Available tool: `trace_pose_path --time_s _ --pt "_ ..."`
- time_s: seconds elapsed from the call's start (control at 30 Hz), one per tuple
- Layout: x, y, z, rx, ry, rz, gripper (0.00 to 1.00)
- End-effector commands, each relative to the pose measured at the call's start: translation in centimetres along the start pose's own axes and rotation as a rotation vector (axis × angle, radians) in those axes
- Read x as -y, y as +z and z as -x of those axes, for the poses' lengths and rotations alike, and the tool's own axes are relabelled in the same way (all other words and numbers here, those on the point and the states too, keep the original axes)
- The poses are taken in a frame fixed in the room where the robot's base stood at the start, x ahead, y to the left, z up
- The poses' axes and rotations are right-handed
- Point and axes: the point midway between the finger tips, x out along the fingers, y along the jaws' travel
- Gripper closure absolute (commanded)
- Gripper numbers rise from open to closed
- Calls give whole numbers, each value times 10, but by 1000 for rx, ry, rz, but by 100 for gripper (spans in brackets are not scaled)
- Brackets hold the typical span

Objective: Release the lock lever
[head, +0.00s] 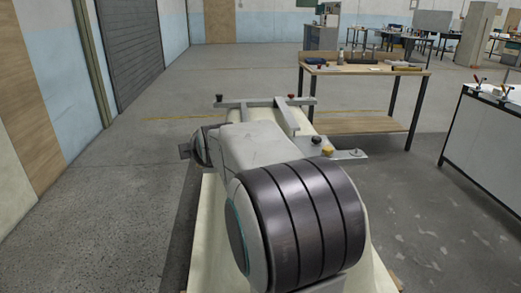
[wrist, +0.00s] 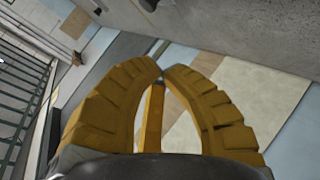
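My gripper (wrist: 161,74) shows in the wrist view as two yellow ribbed fingers that curve inward. Their tips meet or nearly meet, and I see nothing clearly held between them. A narrow yellow bar (wrist: 152,118) shows in the gap between the fingers; I cannot tell whether it is a lever or part of the gripper. In the head view my arm covers much of a cream shell (head: 205,235) with a grey frame (head: 251,103) across its far end. A yellow knob (head: 328,151) sits on a grey bracket (head: 350,155) at its right. I cannot identify the lock lever for certain.
Dark knobs (head: 317,139) and a red knob (head: 291,96) stand on the frame. A wooden workbench (head: 345,68) with tools is beyond the shell. A white-topped table (head: 490,95) is at the right. The floor at the left is clear.

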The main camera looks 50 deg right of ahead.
Motion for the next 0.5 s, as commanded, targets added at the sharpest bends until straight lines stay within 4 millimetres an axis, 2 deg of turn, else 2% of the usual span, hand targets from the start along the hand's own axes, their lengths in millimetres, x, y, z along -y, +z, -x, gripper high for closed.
trace_pose_path --time_s 0.03,0.2,0.4,0.5 --pt "2 18 -25 5 44 41 100" --pt "-26 56 -74 26 197 202 100" --pt "-54 107 -119 87 360 386 100" --pt "-65 130 -134 125 426 466 100"
